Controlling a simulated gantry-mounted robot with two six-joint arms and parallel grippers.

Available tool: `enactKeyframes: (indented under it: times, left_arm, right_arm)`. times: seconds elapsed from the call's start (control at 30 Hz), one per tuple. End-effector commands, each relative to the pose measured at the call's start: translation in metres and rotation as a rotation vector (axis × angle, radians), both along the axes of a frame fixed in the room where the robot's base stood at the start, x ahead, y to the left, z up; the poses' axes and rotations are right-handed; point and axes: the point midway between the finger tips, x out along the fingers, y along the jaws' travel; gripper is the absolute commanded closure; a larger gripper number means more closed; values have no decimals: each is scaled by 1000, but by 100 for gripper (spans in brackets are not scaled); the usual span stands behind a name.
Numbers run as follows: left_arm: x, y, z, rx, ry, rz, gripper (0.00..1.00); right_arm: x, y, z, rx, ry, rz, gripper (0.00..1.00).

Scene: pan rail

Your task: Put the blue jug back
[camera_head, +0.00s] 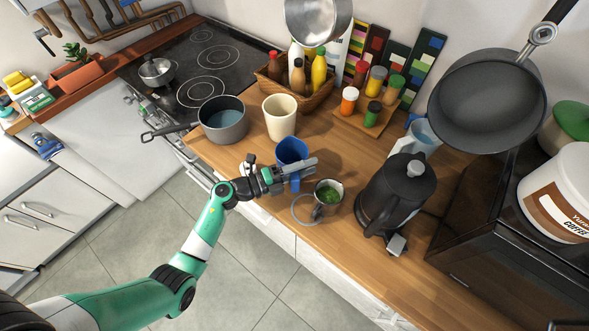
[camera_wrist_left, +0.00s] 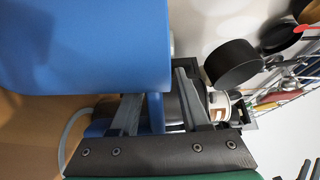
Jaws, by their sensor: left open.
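The blue jug (camera_head: 291,150) stands upright on the wooden counter near its front edge, between a cream cup and a metal mug. My left gripper (camera_head: 289,174) is at the jug's near side and covers part of it. In the left wrist view the jug (camera_wrist_left: 85,45) fills the upper left, very close. There my left gripper (camera_wrist_left: 157,105) is open, with a blue upright strip, seemingly the jug's handle, between its fingers. I cannot tell whether either finger touches it. My right gripper is not in view.
A cream cup (camera_head: 280,117) stands behind the jug, and a metal mug with green contents (camera_head: 328,194) is close on the right. A black kettle (camera_head: 395,190) stands farther right. A grey saucepan (camera_head: 223,122) is on the left. A frying pan (camera_head: 488,105) hangs above.

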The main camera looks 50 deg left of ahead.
Motion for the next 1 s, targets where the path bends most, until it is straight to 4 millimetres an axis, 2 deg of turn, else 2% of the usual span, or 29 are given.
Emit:
enactKeyframes:
  times: [0.17, 0.4, 0.5, 0.67, 1.0]
  left_arm:
    - [-30, 13, 0, -2, 3, 6, 54]
    - [-85, 34, 0, -2, 2, 9, 54]
    - [-100, 40, 0, -2, 2, 7, 54]
    - [-111, 43, -1, -1, 0, 1, 54]
    - [-111, 43, 0, -1, 0, 1, 54]
  right_arm:
    - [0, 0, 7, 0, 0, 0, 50]
    - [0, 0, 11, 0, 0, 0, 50]
    - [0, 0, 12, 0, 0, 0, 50]
    - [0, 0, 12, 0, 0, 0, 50]
    - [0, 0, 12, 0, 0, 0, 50]
